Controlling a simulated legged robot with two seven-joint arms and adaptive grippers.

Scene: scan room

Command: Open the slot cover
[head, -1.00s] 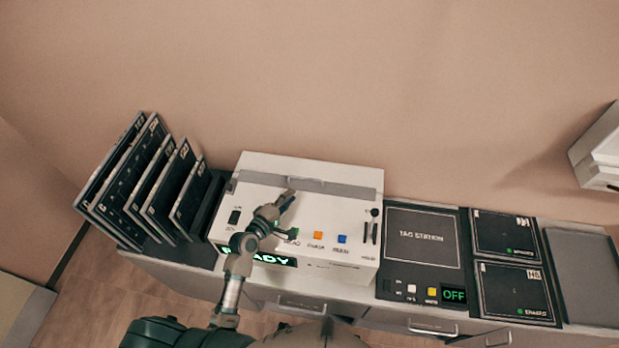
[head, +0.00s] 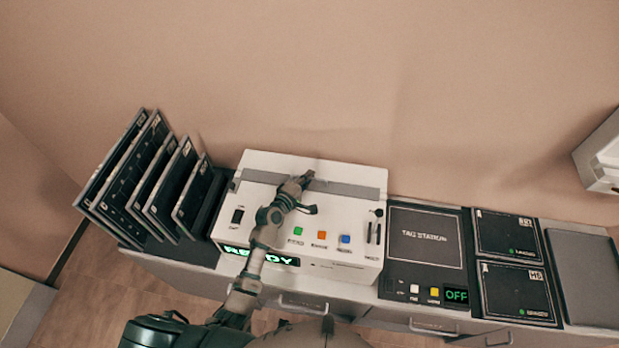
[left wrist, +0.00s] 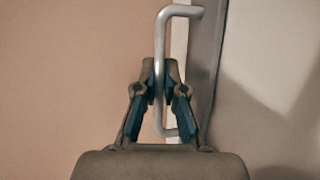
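The white scanner machine (head: 283,218) on the counter has a long grey slot cover (head: 355,191) along its top near the back. In the head view my left gripper (head: 306,178) is over the middle of this cover. The left wrist view shows a metal bar handle (left wrist: 163,32) beside the grey cover (left wrist: 206,50). My left gripper's fingertips (left wrist: 161,78) lie on either side of the bar and look closed on it. The cover appears down flat. My gripper hides the handle in the head view. My right gripper is out of view.
Buttons and switches line the machine's front, above a green READY display (head: 262,258). A rack of dark panels (head: 160,185) stands left. The tag station (head: 424,240), panels and a grey tray (head: 585,270) lie right. The wall is close behind.

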